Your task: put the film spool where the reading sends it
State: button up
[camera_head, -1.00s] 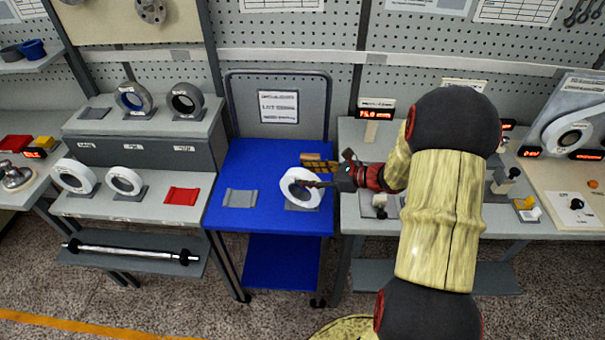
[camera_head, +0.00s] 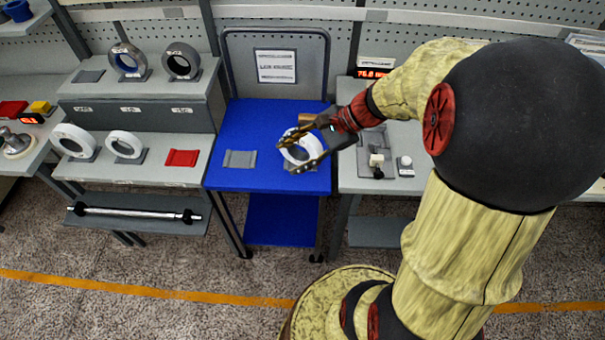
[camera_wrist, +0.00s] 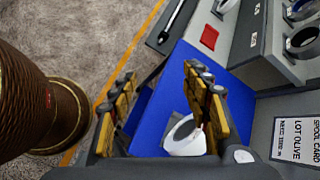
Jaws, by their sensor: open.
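The film spool, a white ring (camera_head: 312,142), stands on a grey cradle on the right of the blue cart top (camera_head: 265,120). It also shows in the wrist view (camera_wrist: 184,140), partly behind a finger. My gripper (camera_head: 290,155) is open at the spool, its fingers appearing in front of it; I cannot tell whether they touch. The wrist view shows the two fingers apart (camera_wrist: 160,78) with nothing clasped between. A red display (camera_head: 374,73) on the right bench reads about 75 or 76 mm. A card (camera_wrist: 300,139) behind the cart reads "SPOOL CARD LOT OLIVE".
An empty grey cradle (camera_head: 240,159) lies on the cart's left. The left rack holds two white rings (camera_head: 125,146) and an empty red cradle (camera_head: 182,157) below, two darker rings (camera_head: 181,60) and an empty grey cradle (camera_head: 88,76) above. A bar (camera_head: 130,212) lies underneath.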

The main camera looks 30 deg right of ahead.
jog(key=s+a+r+n+h, duration=0.3)
jog(key=s+r+n, duration=0.2)
jog(key=s+n, duration=0.2)
jog(key=s+a+r+n+h, duration=0.3)
jog(key=s+r+n+h, duration=0.1)
jog(key=n, duration=0.6)
jog(key=shift+s+a+r+n+t+h, duration=0.2)
jog(key=shift+s+r+n+t+h, duration=0.3)
jog(key=shift+s, duration=0.9)
jog(key=shift+r, duration=0.15)
